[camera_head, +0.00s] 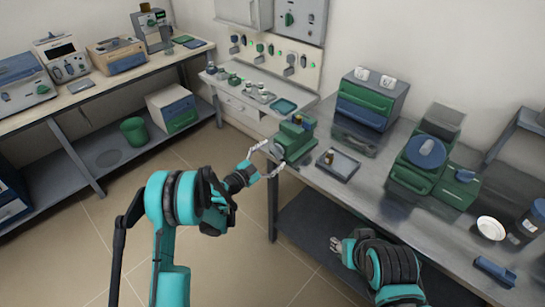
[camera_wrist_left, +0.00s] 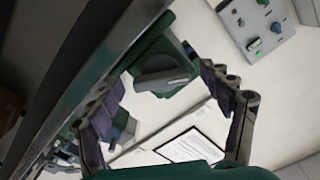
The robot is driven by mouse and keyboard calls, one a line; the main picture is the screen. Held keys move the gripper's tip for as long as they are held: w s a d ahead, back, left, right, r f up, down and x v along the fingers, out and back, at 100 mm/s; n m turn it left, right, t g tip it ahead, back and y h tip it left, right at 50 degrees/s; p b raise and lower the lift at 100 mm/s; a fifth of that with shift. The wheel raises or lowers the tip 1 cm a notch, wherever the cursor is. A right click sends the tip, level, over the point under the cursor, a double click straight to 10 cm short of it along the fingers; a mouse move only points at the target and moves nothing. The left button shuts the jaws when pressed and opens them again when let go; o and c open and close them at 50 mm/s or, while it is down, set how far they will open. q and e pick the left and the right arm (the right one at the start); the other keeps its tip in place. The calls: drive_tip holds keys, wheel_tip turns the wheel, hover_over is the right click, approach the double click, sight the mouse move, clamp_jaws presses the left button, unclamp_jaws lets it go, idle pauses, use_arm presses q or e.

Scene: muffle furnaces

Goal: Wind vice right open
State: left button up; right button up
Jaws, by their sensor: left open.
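A green vice (camera_head: 293,140) sits at the left front corner of the right-hand bench, with small blocks at its top. In the left wrist view, a grey bar-shaped handle (camera_wrist_left: 166,78) shows on a green body between my fingers. My left gripper (camera_head: 268,160) is open around the front of the vice, one finger on each side of the handle. It also shows in the left wrist view (camera_wrist_left: 170,108); I see a gap between the fingers and handle. My right gripper (camera_head: 338,245) is low in front of the bench; its jaw state is unclear.
A dark tray (camera_head: 338,165) with a small brown item lies right of the vice. The floor (camera_head: 270,255) in front is clear.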

use_arm(q)
drive_tip(key=shift+w+d, duration=0.25)
drive_tip(key=c, duration=1.1)
drive_tip(key=shift+n, duration=0.3)
drive_tip(key=shift+c, duration=0.3)
